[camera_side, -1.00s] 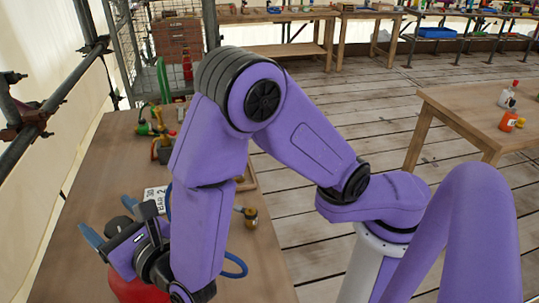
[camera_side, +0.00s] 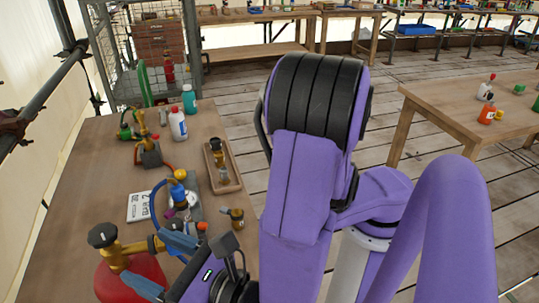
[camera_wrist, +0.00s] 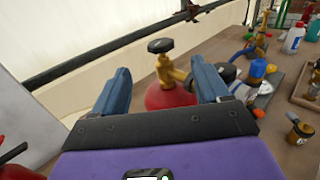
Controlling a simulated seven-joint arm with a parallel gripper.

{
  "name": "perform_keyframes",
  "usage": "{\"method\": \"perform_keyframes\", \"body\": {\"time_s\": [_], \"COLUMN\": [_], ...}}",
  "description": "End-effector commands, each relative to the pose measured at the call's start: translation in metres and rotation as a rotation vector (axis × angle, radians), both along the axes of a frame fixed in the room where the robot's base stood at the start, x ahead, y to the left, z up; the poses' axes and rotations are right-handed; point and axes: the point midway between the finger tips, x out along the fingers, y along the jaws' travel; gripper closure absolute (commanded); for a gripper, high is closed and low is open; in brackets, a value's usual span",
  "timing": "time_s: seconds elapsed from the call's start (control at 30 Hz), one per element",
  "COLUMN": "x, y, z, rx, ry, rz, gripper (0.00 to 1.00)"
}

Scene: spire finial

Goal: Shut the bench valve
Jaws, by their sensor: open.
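My gripper (camera_side: 160,266) is open and empty, with blue fingers. In the wrist view its fingers (camera_wrist: 162,88) stand either side of a red cylinder (camera_wrist: 168,98), which is beyond them. A brass valve (camera_wrist: 163,70) with a black handwheel (camera_wrist: 160,46) tops the cylinder. In the side view the same handwheel (camera_side: 102,235) and red cylinder (camera_side: 150,268) are at lower left, left of my gripper. A second fitting with a yellow body and blue cap (camera_side: 179,187) stands on the bench. I cannot tell which one is the bench valve.
On the bench (camera_side: 90,190) are a white label plate (camera_side: 139,206), a tray with a brass fitting (camera_side: 231,172), a loose brass fitting (camera_side: 236,217), a hose fitting (camera_side: 148,152) and bottles (camera_side: 178,124). A scaffold pole (camera_wrist: 150,57) runs behind the cylinder.

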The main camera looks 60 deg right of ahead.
Motion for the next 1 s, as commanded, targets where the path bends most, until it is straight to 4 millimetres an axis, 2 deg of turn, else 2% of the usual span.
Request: {"method": "perform_keyframes", "body": {"time_s": [0.1, 0.23, 0.57, 0.67, 1.0], "x": [-0.022, -0.042, -0.038, -0.033, -0.002], "y": [0.0, -0.003, -0.003, -0.01, -0.061], "z": [0.0, 0.002, 0.043, 0.053, 0.049], "rx": [0.0, 0.002, 0.007, 0.021, 0.144], "ry": [-0.001, -0.001, 0.002, 0.014, 0.122], "rz": [0.006, 0.004, -0.001, -0.028, -0.238], "gripper": [0.25, 0.25, 0.25, 0.25, 0.25]}}
